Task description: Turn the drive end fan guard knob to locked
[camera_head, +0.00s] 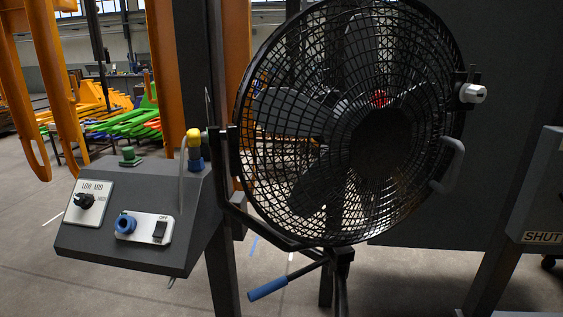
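A large black caged fan (345,125) stands in the middle of the head view on a dark yoke bracket (265,225). A pale grey knob (472,93) sits at the guard's upper right rim, beside a dark bracket. A yellow knob or cap (193,137) with a blue collar below it stands by the left yoke arm. No label tells which of these is the drive end knob, and no locked mark is readable. A grey handle (450,165) sticks out at the guard's right rim. Neither gripper shows.
A dark console (120,255) at the left carries a speed selector (86,201), a blue knob (125,223), a rocker switch (160,230) and a green button (130,156). A blue-handled lever (268,289) juts out below the fan. A "SHUT"-labelled box (541,238) is at right.

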